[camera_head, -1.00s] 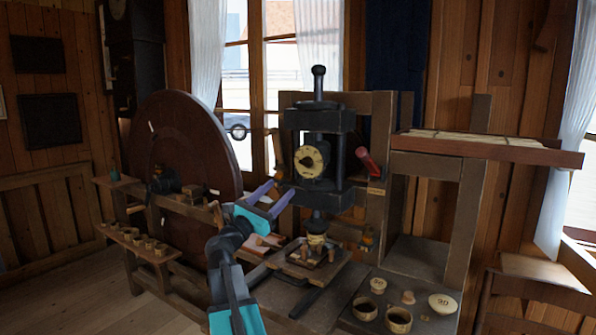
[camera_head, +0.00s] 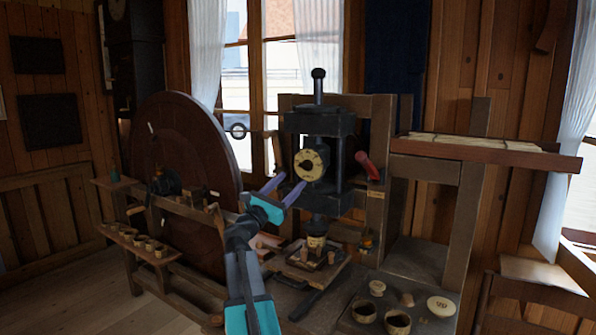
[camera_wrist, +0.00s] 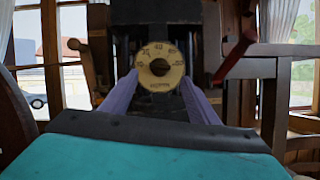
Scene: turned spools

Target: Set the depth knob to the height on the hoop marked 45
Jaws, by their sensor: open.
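The depth knob is a dark knob on a round cream dial (camera_head: 309,164) on the front of a black press. In the wrist view the dial (camera_wrist: 160,84) faces me, with numbers around its upper rim that are hard to read. My gripper (camera_head: 294,182) is open and empty, just below and left of the dial in the head view. In the wrist view its two purple fingers point at the dial, one on each side of its lower part. I cannot tell whether they touch it. A cream band (camera_head: 316,241) sits under the press ram; its marking is too small to read.
A red-handled lever (camera_head: 367,165) sticks out right of the dial. A large brown wheel (camera_head: 185,150) stands to the left. Dark-topped cups (camera_head: 397,322) and a pale lid marked 90 or similar (camera_head: 441,306) stand on the bench at lower right. A small board (camera_head: 312,262) lies under the press.

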